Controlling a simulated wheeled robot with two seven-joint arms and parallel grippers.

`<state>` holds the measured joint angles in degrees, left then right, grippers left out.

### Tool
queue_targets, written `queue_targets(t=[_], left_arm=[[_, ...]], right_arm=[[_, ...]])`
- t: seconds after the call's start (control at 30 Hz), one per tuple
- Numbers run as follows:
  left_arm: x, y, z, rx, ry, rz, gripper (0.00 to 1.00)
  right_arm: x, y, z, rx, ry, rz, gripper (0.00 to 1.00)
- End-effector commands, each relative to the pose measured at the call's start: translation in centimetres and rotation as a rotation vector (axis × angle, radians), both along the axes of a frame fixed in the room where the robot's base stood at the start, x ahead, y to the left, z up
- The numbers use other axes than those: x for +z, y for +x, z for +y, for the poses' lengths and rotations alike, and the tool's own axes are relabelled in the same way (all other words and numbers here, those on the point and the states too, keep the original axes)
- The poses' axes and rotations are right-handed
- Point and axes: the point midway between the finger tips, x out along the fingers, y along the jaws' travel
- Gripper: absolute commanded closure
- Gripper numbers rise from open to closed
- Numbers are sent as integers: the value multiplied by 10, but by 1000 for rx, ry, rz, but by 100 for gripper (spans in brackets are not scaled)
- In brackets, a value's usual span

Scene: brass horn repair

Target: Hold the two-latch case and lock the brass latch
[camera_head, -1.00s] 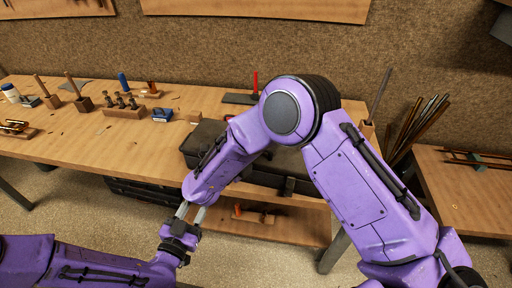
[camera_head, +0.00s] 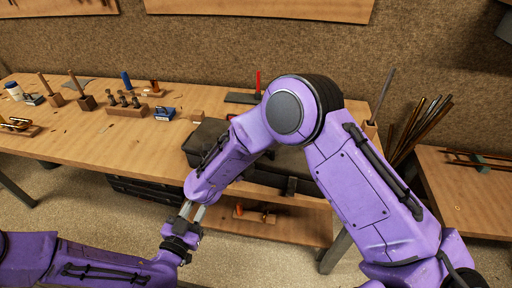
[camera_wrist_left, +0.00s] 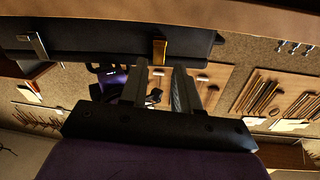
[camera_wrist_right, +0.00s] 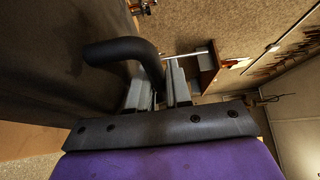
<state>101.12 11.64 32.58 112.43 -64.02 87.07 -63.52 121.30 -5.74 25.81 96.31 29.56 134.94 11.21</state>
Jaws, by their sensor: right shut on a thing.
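The dark two-latch case (camera_head: 207,132) lies on the workbench, largely hidden behind my right arm in the head view. Its dark side (camera_wrist_left: 100,38) fills the top of the left wrist view. The brass latch (camera_wrist_left: 160,48) is near the middle there, and a silver latch (camera_wrist_left: 38,45) is at the left. My left gripper (camera_head: 194,208) is open and empty, in front of the bench edge; its fingers (camera_wrist_left: 158,80) point toward the brass latch, apart from it. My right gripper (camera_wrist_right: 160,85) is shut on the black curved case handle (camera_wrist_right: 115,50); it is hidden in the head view.
The workbench (camera_head: 85,145) holds a tool rack (camera_head: 127,108), a blue box (camera_head: 164,114) and a wooden block (camera_head: 197,116) left of the case. A lower shelf (camera_head: 300,222) is under the bench. Rods and a side table (camera_head: 460,200) stand at the right.

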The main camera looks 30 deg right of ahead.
Motion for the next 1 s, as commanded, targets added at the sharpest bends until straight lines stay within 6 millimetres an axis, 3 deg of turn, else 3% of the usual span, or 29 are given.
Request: queue_targets(t=[0.03,0.07,0.1,0.27,0.47,0.7,0.87,1.0], left_arm=[[0,0,0,0,0,0,87],[0,0,0,0,0,0,96],[0,0,0,0,0,0,100],[-10,12,0,-8,58,25,100],[-54,60,10,-25,277,203,100],[-92,101,43,-33,450,571,100],[-93,111,62,-62,479,843,100],[-72,112,72,-125,463,1060,100]], right_arm=[[-1,0,0,0,0,2,100],[-1,0,0,0,0,2,100],[-1,0,0,0,0,2,100],[-1,0,0,0,0,2,100],[-1,-1,0,0,0,2,100],[-1,-1,0,0,0,2,100],[-1,-1,0,0,0,2,100],[-1,-1,0,0,0,2,100]])
